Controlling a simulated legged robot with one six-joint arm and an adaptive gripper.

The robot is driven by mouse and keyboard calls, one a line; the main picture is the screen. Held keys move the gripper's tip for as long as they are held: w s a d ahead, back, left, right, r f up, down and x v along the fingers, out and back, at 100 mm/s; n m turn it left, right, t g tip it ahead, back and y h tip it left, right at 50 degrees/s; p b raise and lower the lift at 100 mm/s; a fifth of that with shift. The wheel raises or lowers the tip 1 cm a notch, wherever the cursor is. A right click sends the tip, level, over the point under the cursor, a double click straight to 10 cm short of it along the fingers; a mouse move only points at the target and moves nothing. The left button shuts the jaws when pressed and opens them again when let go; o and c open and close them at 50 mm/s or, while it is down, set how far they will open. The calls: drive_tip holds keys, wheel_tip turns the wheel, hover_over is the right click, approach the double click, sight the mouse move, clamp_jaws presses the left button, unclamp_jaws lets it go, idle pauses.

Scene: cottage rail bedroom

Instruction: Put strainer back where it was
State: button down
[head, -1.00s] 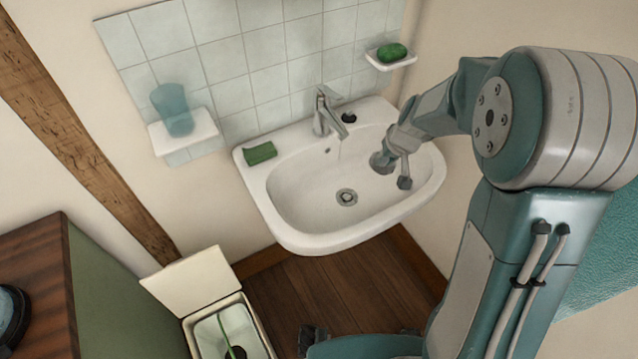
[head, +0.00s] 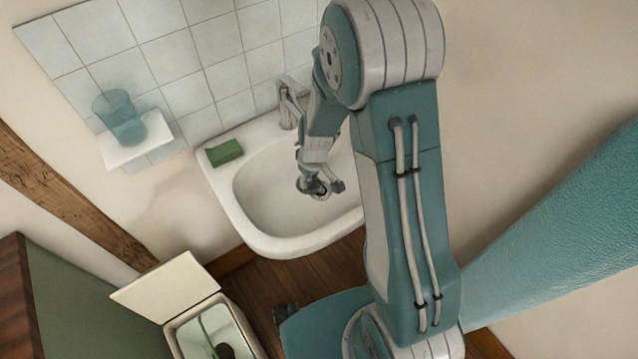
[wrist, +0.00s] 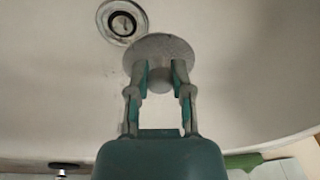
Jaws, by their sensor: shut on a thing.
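The strainer (wrist: 160,48) is a grey disc with a short round knob. In the wrist view my gripper (wrist: 168,72) is shut on its knob, with a finger on each side. The sink's drain (wrist: 122,20) is a metal ring with a dark centre, just beyond the disc and to its left. In the head view my gripper (head: 318,184) is down inside the white sink (head: 262,243), close beside the drain. My arm hides the sink's right part. I cannot tell whether the disc touches the basin.
The tap (head: 288,105) stands behind my gripper, close to my arm. A green sponge (head: 224,152) lies on the sink's left rim. A blue cup (head: 120,115) stands on a wall shelf (head: 140,147). An open-lidded bin (head: 188,325) stands on the floor at lower left.

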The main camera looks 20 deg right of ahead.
sight(312, 185)
drive_tip(key=f, duration=0.5)
drive_tip(key=shift+d+f, duration=0.2)
drive_tip(key=shift+d, duration=0.05)
drive_tip(key=d, duration=0.1)
drive_tip(key=w+d, duration=0.2)
drive_tip(key=shift+d+f, duration=0.15)
drive_tip(key=shift+d, duration=0.15)
drive_tip(key=shift+f, duration=0.45)
drive_tip(key=shift+a, duration=0.1)
drive_tip(key=c, duration=0.5)
unclamp_jaws()
drive_tip(key=shift+f, duration=0.1)
